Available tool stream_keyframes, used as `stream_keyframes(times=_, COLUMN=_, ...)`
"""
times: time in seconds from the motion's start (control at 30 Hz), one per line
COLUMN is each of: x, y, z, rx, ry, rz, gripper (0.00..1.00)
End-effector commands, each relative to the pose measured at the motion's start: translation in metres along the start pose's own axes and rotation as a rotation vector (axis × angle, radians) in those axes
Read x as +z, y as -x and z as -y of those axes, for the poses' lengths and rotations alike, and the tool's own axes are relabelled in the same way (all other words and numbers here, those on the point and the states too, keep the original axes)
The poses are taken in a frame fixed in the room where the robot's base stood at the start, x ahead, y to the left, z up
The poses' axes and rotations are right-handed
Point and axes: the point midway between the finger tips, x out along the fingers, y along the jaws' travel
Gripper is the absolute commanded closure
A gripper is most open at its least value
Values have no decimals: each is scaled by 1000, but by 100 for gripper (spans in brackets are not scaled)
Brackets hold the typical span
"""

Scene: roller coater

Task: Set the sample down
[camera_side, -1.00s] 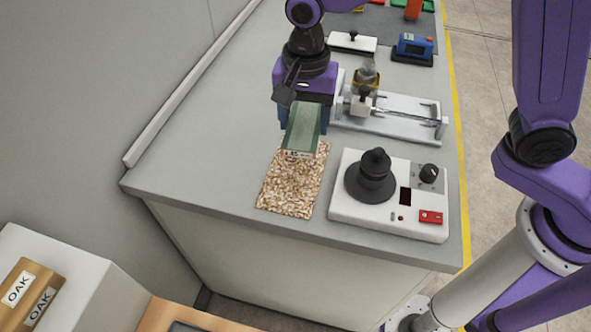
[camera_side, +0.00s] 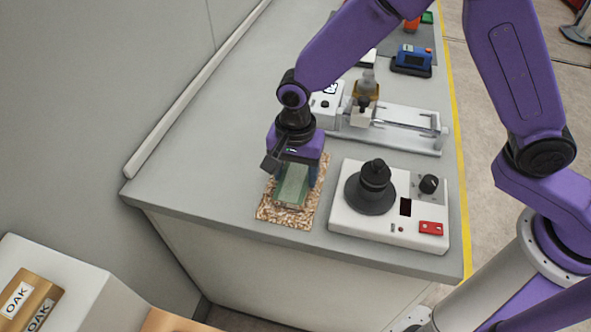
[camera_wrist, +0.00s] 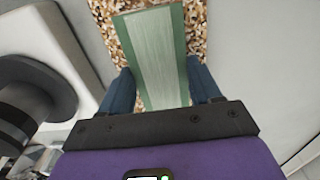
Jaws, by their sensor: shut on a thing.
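The sample is a flat green panel (camera_side: 291,186) with a paler green face. It is over the speckled brown mat (camera_side: 272,214), inside the mat's outline. My gripper (camera_side: 292,178) is shut on the panel, with one blue finger at each side edge. In the wrist view the panel (camera_wrist: 155,60) reaches forward from between the fingers, and the speckled mat (camera_wrist: 108,35) shows around it. The panel looks low and close to the mat; I cannot tell whether it touches. My gripper hides the panel's far end in the side view.
A white device with a black round knob (camera_side: 388,213) stands just right of the mat. A white coater with a rail (camera_side: 392,128) is behind it. A blue instrument (camera_side: 411,60) sits farther back. The grey bench (camera_side: 205,165) is clear to the left.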

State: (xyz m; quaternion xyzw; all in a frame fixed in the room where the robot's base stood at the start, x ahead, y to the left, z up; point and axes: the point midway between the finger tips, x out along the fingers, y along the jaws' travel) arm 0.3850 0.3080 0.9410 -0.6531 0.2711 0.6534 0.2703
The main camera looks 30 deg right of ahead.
Motion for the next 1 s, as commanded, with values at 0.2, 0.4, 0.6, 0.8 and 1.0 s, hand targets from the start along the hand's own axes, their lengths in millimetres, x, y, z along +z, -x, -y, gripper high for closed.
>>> stream_keyframes(times=0.2, x=0, y=-1, z=0, rx=-2, ry=0, rz=0, gripper=69)
stream_keyframes(times=0.4, x=0, y=-5, z=0, rx=-1, ry=0, rz=0, gripper=69)
stream_keyframes(times=0.6, x=0, y=-4, z=0, rx=-1, ry=0, rz=0, gripper=11)
stream_keyframes(times=0.8, x=0, y=-3, z=0, rx=-2, ry=0, rz=0, gripper=11)
stream_keyframes(times=1.0, x=0, y=17, z=1, rx=-5, ry=0, rz=0, gripper=11)
